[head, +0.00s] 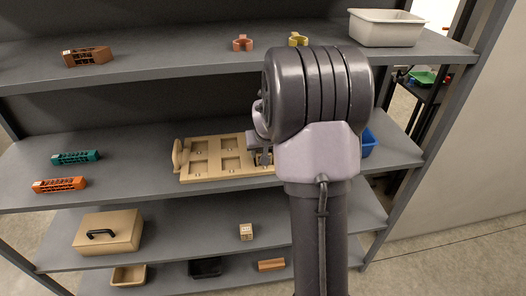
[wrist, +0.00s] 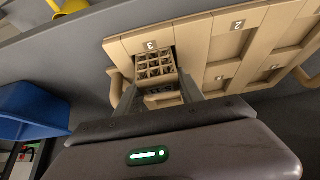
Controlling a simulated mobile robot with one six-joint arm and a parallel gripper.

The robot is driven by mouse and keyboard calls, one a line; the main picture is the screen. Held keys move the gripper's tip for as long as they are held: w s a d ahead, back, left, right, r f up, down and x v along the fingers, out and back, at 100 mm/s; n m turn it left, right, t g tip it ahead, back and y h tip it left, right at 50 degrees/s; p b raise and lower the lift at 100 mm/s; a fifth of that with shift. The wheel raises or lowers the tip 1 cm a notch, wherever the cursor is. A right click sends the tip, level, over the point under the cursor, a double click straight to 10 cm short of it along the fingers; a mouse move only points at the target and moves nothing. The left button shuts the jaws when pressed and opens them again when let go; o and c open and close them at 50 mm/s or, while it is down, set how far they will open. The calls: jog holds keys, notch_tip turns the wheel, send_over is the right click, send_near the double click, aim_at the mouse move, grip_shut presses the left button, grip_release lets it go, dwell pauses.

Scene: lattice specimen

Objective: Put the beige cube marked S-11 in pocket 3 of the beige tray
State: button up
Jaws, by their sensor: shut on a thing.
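The beige tray (head: 205,178) lies on the middle shelf, with several square pockets. In the wrist view the tray (wrist: 196,32) shows number tags; the tag 3 (wrist: 150,45) is beside the held cube. The beige lattice cube (wrist: 155,66) is between the fingers of my gripper (wrist: 158,84), with a partly legible dark marking on its near side. My gripper is shut on this cube, at pocket 3. I cannot tell whether the cube rests on the pocket floor. In the head view my gripper (head: 262,156) is at the tray's right part, and my wrist hides the cube.
Another beige cube (head: 246,232) stands on the lower shelf, right of a beige case (head: 108,232) with a black handle. A blue bin (head: 368,143) is close to the right of my wrist. Teal (head: 76,157) and orange (head: 60,184) lattice bars lie left of the tray.

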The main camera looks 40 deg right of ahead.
jog(key=shift+f, duration=0.1)
jog(key=o, duration=1.8)
jog(key=shift+p+v, duration=1)
jog(key=shift+v, duration=1.25)
jog(key=shift+s+r, duration=0.1)
jog(key=shift+r, duration=0.15)
jog(key=p+v, duration=0.6)
jog(key=v, duration=1.1)
jog(key=shift+s+a+r, duration=0.1)
jog(key=shift+s+r, duration=0.05)
